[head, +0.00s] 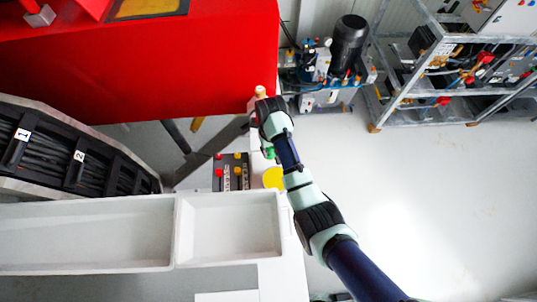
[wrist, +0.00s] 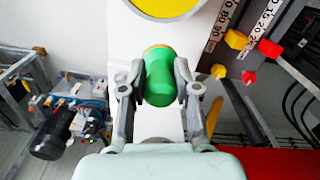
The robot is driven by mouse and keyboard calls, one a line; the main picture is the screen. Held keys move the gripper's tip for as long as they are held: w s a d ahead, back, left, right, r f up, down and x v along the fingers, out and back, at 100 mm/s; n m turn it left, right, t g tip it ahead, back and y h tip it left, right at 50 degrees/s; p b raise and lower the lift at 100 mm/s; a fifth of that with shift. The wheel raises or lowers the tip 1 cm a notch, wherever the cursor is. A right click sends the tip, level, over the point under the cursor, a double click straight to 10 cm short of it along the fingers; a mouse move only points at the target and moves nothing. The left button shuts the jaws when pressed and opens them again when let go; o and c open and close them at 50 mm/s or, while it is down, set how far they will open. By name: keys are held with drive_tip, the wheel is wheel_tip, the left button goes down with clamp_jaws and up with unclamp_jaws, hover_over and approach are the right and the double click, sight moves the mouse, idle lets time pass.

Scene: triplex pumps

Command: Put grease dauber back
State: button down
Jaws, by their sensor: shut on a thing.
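In the wrist view, my gripper (wrist: 159,85) is shut on a green cylinder, seemingly the grease dauber (wrist: 160,82), with one finger on each side. A tan or orange rim shows at the cylinder's far end. In the head view, only a small green bit of it (head: 269,153) shows beside my wrist; my arm hides the rest. A round yellow surface with a dark rim (wrist: 166,6) lies just beyond the dauber in the wrist view. It also shows in the head view as a yellow disc (head: 274,178) on the white table, next to my arm. I cannot tell whether the dauber touches the table.
A dark rack (head: 231,170) with red and yellow handled pieces and number labels stands left of the yellow disc. White trays (head: 230,228) lie in front. A large red body (head: 150,70) is behind. A pump unit (head: 325,70) and metal shelving (head: 400,90) stand beyond. Open floor lies right.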

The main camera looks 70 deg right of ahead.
sight(270, 154)
drive_tip(key=shift+f, duration=2.05)
drive_tip(key=shift+f, duration=0.15)
drive_tip(key=c, duration=0.8)
unclamp_jaws()
drive_tip(key=shift+w, duration=0.1)
drive_tip(key=shift+c, duration=0.2)
wheel_tip(270, 154, up, 12)
drive_tip(key=shift+r+p, duration=0.25)
drive_tip(key=shift+p, duration=0.65)
drive_tip(key=shift+f, duration=0.1)
